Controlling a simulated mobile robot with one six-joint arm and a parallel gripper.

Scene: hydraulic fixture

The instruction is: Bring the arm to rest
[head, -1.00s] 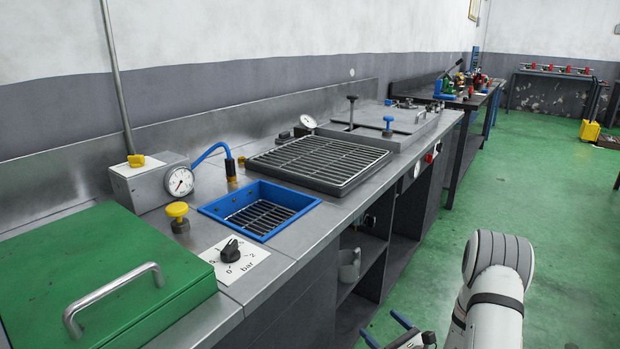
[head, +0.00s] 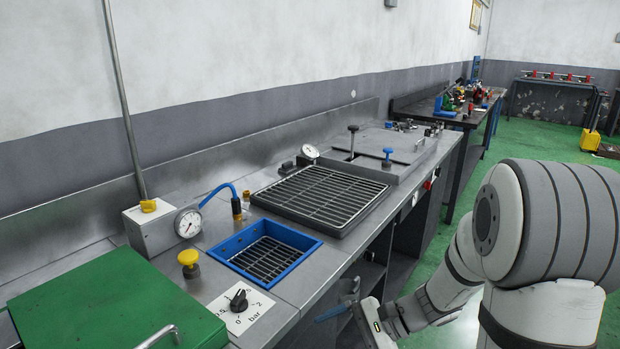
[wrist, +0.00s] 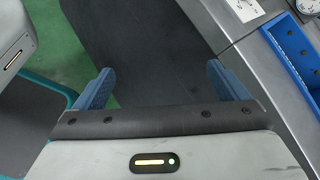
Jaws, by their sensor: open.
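My gripper (wrist: 160,80) is open and empty in the wrist view, its two blue fingers wide apart over dark surfaces and a strip of green floor. In the head view my gripper (head: 334,312) is low in the picture, in front of the bench's shelf side and below the worktop edge. One blue finger shows there; the other is hard to tell. My arm (head: 500,240) is bent and fills the lower right of the head view.
The steel bench (head: 290,285) runs along the wall with a blue-rimmed tray (head: 312,243), a black grate (head: 325,194), a pressure gauge (head: 188,222), a dial knob (head: 238,300) and a green lid (head: 120,310). Green floor (head: 535,146) is open at the back right.

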